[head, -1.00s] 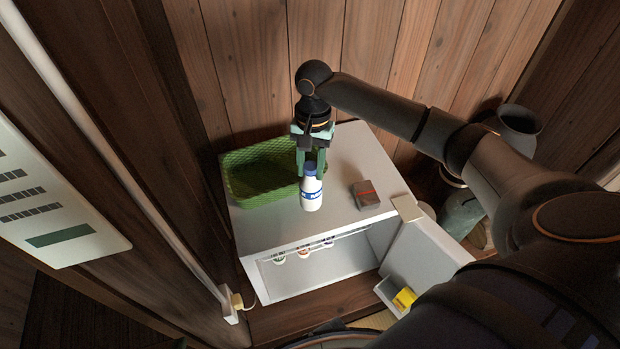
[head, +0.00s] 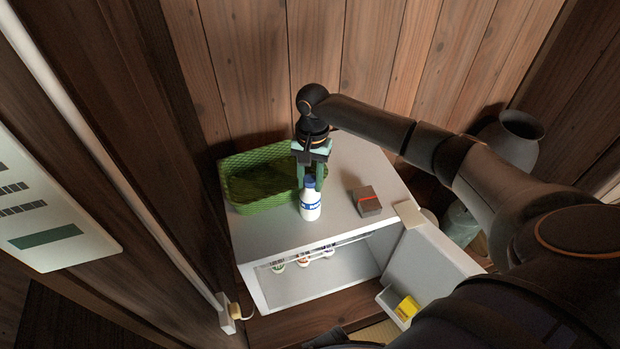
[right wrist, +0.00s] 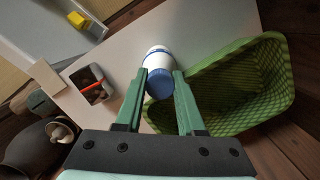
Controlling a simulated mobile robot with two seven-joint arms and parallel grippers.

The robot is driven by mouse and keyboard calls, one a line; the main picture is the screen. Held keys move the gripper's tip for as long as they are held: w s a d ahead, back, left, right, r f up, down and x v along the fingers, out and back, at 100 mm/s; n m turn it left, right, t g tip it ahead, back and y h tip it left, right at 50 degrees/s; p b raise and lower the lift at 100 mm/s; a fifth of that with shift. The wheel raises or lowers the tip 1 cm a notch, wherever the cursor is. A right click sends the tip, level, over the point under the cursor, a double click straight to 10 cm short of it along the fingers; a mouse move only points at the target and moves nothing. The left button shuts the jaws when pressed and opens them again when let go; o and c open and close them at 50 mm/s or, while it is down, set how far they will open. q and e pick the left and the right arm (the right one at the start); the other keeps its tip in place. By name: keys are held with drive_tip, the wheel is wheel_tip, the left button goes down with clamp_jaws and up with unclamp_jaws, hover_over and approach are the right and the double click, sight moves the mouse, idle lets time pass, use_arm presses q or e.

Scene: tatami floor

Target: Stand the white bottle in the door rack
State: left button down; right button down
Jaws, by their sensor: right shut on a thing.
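The white bottle (head: 311,204) with a blue cap and blue label stands upright on or just above the top of the small white fridge (head: 290,236); I cannot tell if it touches. My right gripper (head: 311,182) is above it, its green fingers shut on the bottle's cap end. The right wrist view shows the bottle (right wrist: 158,64) between the fingertips (right wrist: 160,82). The fridge door (head: 432,262) is open to the right. The door rack (head: 389,302) is low on its inner side and holds a yellow packet (head: 406,308). My left gripper is not in view.
A green basket (head: 240,197) stands left of the bottle. A dark box with a red band (head: 366,201) lies to its right. Several small items (head: 302,257) are inside the fridge. Dark vases (head: 512,138) stand at the right, by the wooden wall.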

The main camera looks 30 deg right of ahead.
drive_tip(key=c, duration=0.5)
unclamp_jaws()
